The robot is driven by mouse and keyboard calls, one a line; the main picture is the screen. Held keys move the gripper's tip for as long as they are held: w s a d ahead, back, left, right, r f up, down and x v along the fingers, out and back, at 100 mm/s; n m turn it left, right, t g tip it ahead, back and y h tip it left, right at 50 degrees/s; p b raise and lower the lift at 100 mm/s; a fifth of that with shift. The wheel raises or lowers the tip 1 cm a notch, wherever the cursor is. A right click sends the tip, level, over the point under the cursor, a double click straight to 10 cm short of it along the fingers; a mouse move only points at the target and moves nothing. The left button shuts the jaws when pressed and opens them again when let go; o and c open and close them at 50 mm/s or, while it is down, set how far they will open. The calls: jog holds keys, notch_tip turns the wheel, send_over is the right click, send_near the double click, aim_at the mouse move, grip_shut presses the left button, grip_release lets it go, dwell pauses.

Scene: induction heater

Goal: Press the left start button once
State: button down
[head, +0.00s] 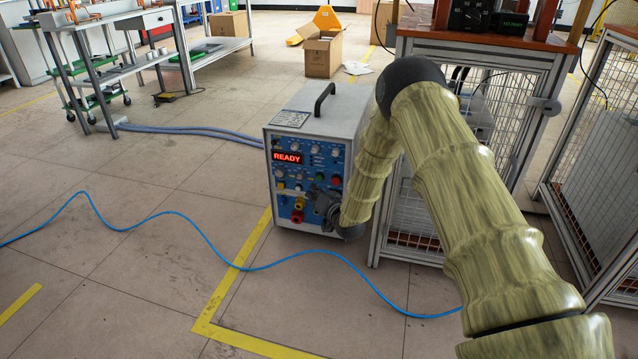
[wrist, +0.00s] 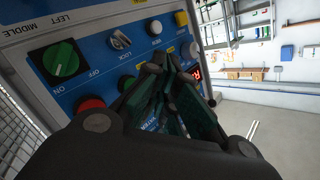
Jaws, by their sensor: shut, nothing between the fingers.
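The induction heater (head: 316,118) is a grey box with a blue control panel (head: 286,172) and a red display reading READY (head: 287,157). My gripper (head: 320,194) is shut and empty at the lower right of the panel. In the wrist view my gripper (wrist: 172,72) points at the panel, its fingers together. That view shows a green ON/OFF knob (wrist: 62,62), a red button (wrist: 90,104), a lock switch (wrist: 119,40), a white button (wrist: 154,28) and a yellow button (wrist: 181,18). I cannot tell which is the left start button, or whether the fingertips touch the panel; the fingers hide part of it.
A wire-mesh cabinet (head: 404,236) stands close right of the heater. A blue cable (head: 172,213) and yellow floor tape (head: 237,268) cross the floor in front. Grey hoses (head: 190,130) run left from the heater. The floor to the left is mostly free.

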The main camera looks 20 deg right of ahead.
jog(key=shift+w+d, duration=0.6)
jog(key=shift+w, duration=0.25)
jog(key=shift+w+d, duration=0.1)
jog(key=shift+w, duration=0.1)
dwell(0.9)
jog(key=shift+w+d, duration=0.15)
jog(key=shift+w+d, duration=0.25)
jog(key=shift+w, duration=0.15)
dwell(0.9)
jog(key=shift+s+a+r, duration=0.1)
jog(key=shift+s, duration=0.05)
jog(key=shift+s+a+p, duration=0.4)
jog(key=shift+s+p, duration=0.2)
dwell(0.4)
jog(key=s+a+p, duration=0.1)
jog(key=s, duration=0.1)
jog(key=s+a+p, duration=0.1)
jog(key=s, duration=0.1)
jog(key=shift+a+p, duration=0.3)
jog(key=shift+a, duration=0.1)
